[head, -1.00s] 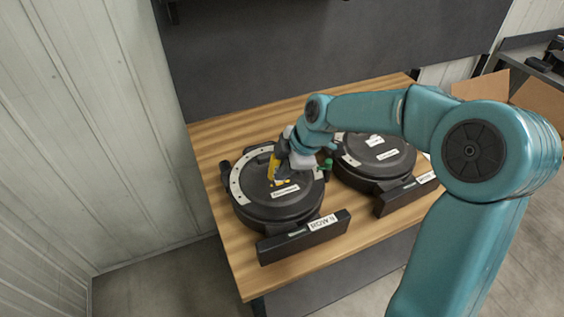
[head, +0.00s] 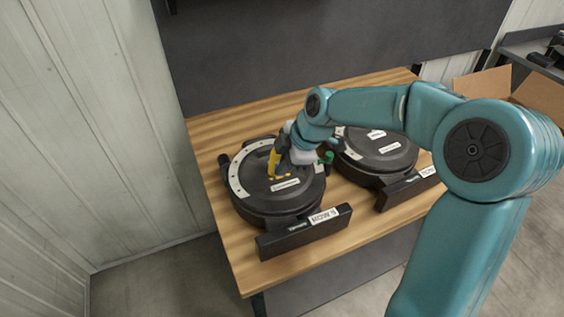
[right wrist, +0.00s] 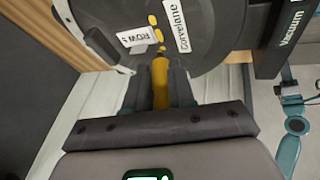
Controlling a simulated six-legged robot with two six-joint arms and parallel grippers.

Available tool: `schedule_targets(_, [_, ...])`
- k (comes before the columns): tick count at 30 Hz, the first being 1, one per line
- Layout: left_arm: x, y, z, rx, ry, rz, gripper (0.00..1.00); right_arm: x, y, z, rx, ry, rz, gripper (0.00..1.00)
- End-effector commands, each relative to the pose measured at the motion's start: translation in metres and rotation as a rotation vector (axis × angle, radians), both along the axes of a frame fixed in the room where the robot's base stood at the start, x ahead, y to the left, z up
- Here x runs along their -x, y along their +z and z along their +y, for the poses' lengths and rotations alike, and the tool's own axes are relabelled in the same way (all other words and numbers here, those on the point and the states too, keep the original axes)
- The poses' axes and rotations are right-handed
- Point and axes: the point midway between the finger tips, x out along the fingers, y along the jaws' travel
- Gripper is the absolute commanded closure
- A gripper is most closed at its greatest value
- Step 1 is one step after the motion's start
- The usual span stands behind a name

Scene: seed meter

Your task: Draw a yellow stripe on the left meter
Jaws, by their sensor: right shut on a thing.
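The left meter (head: 250,207) is a round black drum with a pale ring segment on its left rim. It sits on the wooden table. My right gripper (head: 280,152) is above its lid, shut on a yellow marker (head: 273,162) that points down. In the right wrist view the marker (right wrist: 160,85) stands between the two dark fingers. A broken row of yellow dabs (right wrist: 158,34) lies on the lid beyond the marker, between two white labels. The yellow marks (head: 282,177) also show in the head view. Whether the tip touches the lid cannot be told. My left gripper is not in view.
A second black meter (head: 380,160) stands to the right, partly behind my right arm. Each meter has a dark front bar with a white label. The wooden table (head: 215,140) has free room at the back left. An open cardboard box (head: 485,84) is at the far right.

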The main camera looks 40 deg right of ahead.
Motion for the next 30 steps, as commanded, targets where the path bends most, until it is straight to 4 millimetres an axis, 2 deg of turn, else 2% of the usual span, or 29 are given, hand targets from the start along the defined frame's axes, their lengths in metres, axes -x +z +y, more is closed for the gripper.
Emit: schedule_targets(30, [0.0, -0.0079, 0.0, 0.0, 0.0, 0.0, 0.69, -0.0001, -0.0068, 0.0, 0.0, 0.0, 0.0, 1.0])
